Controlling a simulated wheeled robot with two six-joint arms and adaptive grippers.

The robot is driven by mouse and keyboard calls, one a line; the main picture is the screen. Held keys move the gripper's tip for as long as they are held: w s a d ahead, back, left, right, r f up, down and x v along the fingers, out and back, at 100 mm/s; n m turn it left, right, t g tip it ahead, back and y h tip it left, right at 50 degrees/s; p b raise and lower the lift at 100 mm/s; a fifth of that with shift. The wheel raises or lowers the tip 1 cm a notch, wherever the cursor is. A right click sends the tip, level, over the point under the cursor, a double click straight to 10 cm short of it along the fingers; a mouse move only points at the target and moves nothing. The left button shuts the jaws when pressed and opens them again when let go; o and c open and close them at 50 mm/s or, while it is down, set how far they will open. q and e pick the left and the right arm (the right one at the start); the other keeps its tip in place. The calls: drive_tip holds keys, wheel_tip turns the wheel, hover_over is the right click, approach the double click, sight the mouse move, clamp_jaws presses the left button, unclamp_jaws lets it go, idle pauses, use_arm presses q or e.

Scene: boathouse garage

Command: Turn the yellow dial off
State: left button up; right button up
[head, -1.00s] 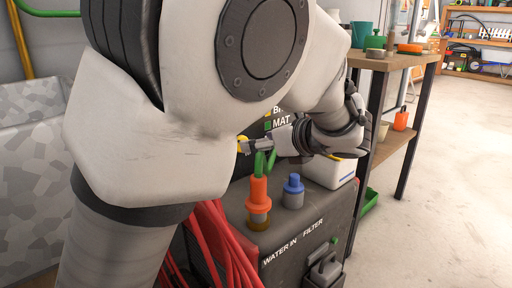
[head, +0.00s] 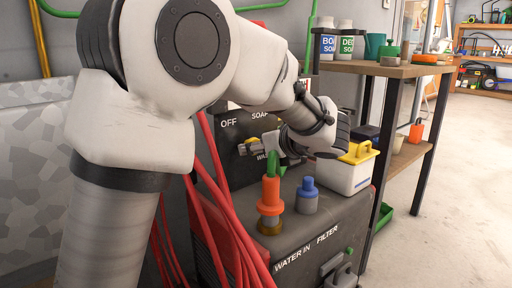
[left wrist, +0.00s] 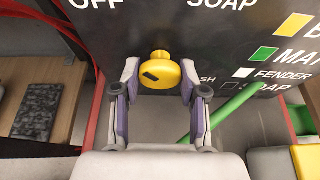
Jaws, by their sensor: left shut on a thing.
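The yellow dial (left wrist: 162,70) sits on the dark front panel (left wrist: 235,35), with a dark mark on its face. In the left wrist view "OFF" is printed at the dial's upper left, "SOAP" at its upper right, and a partly hidden word ending in "SH" at its lower right. My left gripper (left wrist: 159,80) has a finger on each side of the dial and is shut on it. In the head view the dial (head: 242,149) shows small at the tips of my left gripper (head: 249,147). I cannot tell exactly which label the mark points to. My right gripper is not in view.
Below the panel, an orange fitting (head: 270,195) and a blue-capped fitting (head: 307,195) stand on the machine's top. Red hoses (head: 232,232) hang at its left. A white box with a yellow handle (head: 350,172) is at the right, beside a wooden bench (head: 385,69). Open floor lies right.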

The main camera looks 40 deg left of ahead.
use_arm(q)
drive_tip(key=shift+n+t, duration=0.3)
drive_tip(key=shift+n, duration=0.2)
drive_tip(key=o, duration=1.1)
drive_tip(key=v, duration=0.7)
drive_tip(key=shift+d, duration=0.25)
drive_tip(key=shift+s, duration=0.1)
